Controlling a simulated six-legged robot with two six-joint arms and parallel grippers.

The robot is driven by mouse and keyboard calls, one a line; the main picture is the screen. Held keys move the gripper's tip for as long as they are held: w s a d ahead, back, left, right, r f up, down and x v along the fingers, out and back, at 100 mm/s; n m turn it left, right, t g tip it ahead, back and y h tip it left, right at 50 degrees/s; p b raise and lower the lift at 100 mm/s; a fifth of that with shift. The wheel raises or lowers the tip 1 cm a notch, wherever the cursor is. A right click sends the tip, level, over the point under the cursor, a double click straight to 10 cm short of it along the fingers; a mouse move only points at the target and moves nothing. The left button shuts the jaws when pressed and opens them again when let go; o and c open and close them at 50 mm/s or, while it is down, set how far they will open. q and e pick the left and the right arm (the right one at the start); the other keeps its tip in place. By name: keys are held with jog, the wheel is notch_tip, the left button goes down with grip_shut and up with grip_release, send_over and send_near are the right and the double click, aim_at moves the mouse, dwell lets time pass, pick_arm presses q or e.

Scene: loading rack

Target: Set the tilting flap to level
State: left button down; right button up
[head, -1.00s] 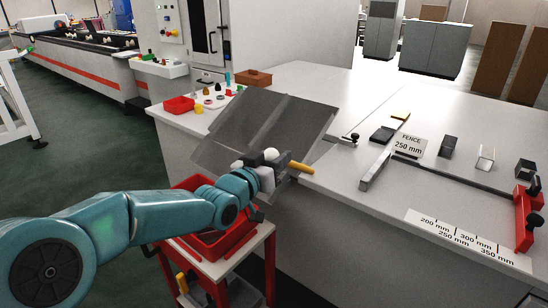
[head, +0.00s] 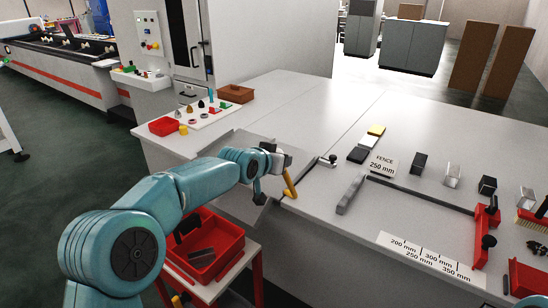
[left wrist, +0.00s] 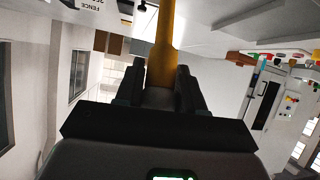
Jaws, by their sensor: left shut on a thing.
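The tilting flap (head: 222,146) is a plain grey panel at the left end of the white bench, largely hidden behind my left arm. Its visible parts lie low beside the bench top; I cannot tell whether it is exactly level. A yellow handle (head: 290,184) sits at its near right side. My left gripper (head: 278,160) is at this handle. In the left wrist view, the yellow handle (left wrist: 163,45) runs between the two dark fingers of the left gripper (left wrist: 158,82), which are shut on it.
A red crate (head: 232,232) on a cart stands below the flap, under my left arm.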

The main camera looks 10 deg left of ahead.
pick_arm(q)
jog(key=shift+w+d+r+g+p, duration=0.15)
jog(key=shift+w+r+g+p, duration=0.1)
jog(key=shift+w+p, duration=0.2)
jog(key=shift+w+d+r+g+p, duration=0.15)
jog(key=shift+w+r+p, duration=0.05)
jog(key=shift+w+p, duration=0.25)
jog(key=shift+r, duration=0.2)
